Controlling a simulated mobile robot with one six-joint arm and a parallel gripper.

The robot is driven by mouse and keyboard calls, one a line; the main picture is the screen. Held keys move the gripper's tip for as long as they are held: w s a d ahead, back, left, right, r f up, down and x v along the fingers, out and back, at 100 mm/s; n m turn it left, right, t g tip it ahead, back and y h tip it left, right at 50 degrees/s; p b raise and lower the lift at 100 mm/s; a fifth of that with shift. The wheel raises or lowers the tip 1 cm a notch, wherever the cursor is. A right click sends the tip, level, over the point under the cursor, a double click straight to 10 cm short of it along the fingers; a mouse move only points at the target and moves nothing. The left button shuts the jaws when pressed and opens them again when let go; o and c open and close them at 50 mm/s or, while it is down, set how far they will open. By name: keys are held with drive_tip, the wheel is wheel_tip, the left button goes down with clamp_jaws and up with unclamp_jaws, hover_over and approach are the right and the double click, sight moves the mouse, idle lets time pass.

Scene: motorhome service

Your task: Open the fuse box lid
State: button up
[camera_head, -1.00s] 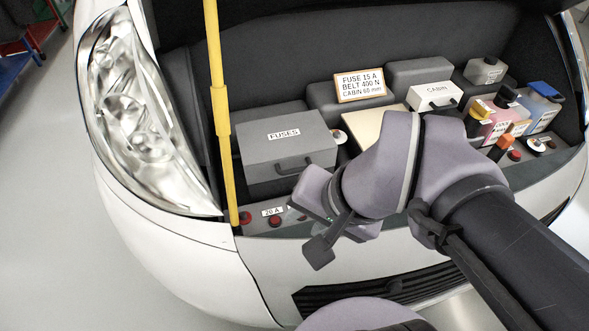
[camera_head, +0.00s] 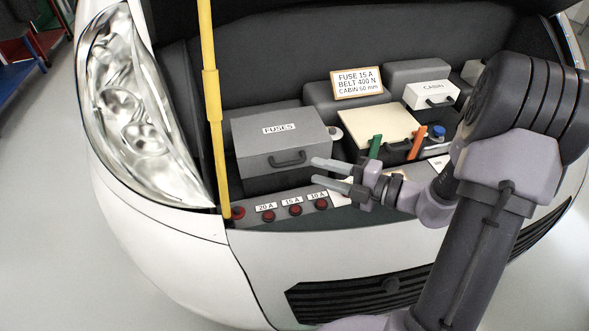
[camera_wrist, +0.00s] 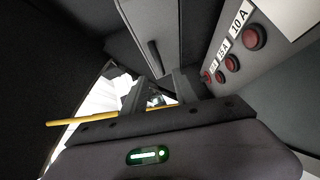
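The fuse box (camera_head: 250,160) is a grey box labelled FUSES at the left of the engine bay, and its lid (camera_head: 265,122) is shut. A dark bar handle (camera_head: 289,158) sits on the front, and the handle also shows in the wrist view (camera_wrist: 154,56). My gripper (camera_head: 318,171) is just right of the handle and a little below it, pointing left. Its two fingers are apart with nothing between them. The handle appears beyond the fingertips in the wrist view, where my gripper (camera_wrist: 160,92) also shows open.
Red round fuses (camera_head: 295,210) labelled 20 A, 15 A and 10 A line the front ledge below the box. A yellow prop rod (camera_head: 212,110) stands at its left. A beige-topped box (camera_head: 385,122) and green and orange handles are at right.

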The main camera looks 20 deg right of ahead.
sight(293, 164)
drive_tip(key=b+x, duration=0.2)
drive_tip(key=x, duration=0.5)
drive_tip(key=shift+w+a, duration=0.2)
drive_tip(key=shift+a, duration=0.05)
clamp_jaws()
idle(1.0)
